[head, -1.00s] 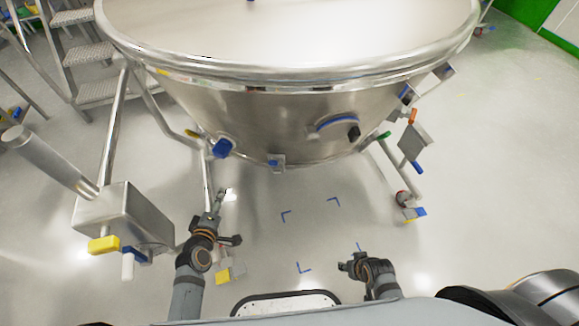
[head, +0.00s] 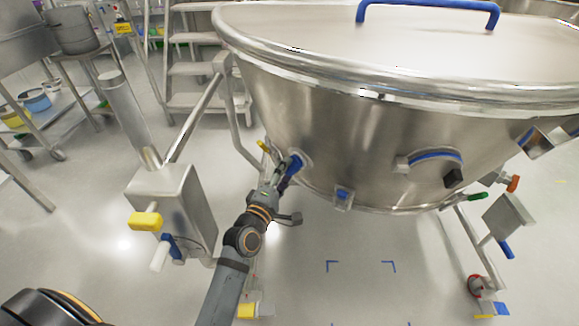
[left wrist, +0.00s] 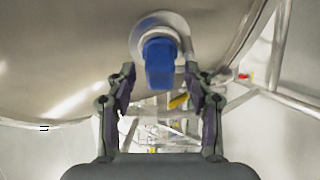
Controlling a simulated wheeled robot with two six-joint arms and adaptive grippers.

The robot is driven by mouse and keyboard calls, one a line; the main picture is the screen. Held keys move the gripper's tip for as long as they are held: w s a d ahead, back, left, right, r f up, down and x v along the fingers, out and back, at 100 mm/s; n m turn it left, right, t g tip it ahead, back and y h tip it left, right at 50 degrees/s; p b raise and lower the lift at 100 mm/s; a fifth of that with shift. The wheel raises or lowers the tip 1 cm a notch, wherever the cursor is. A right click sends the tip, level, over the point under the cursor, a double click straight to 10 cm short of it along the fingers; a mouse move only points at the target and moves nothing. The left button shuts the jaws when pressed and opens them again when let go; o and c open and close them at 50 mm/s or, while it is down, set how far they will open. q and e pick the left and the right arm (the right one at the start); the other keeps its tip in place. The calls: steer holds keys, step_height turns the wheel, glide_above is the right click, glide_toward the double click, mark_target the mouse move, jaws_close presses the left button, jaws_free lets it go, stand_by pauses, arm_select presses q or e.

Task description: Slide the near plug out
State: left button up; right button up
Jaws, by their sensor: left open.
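A blue plug (head: 295,164) sticks out of a round metal fitting low on the side of a large steel vessel (head: 350,135). The plug also shows in the left wrist view (left wrist: 160,63), seated in its pale ring, upper middle. My left gripper (head: 281,176) is at the plug, partly covering it in the head view. In the left wrist view its two fingers (left wrist: 159,76) stand apart, one on each side and slightly short of the plug, with visible gaps. Nothing is held. My right gripper is not in view.
A steel box with yellow and blue handles (head: 170,205) stands left of my left arm. Steel steps (head: 195,70) are behind. A blue-handled fitting (head: 435,158) and a small blue-marked bracket (head: 343,197) sit on the vessel further right. The floor below is open.

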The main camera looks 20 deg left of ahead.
arm_select(q)
steer(key=shift+w+d, duration=0.2)
steer(key=shift+w, duration=1.2)
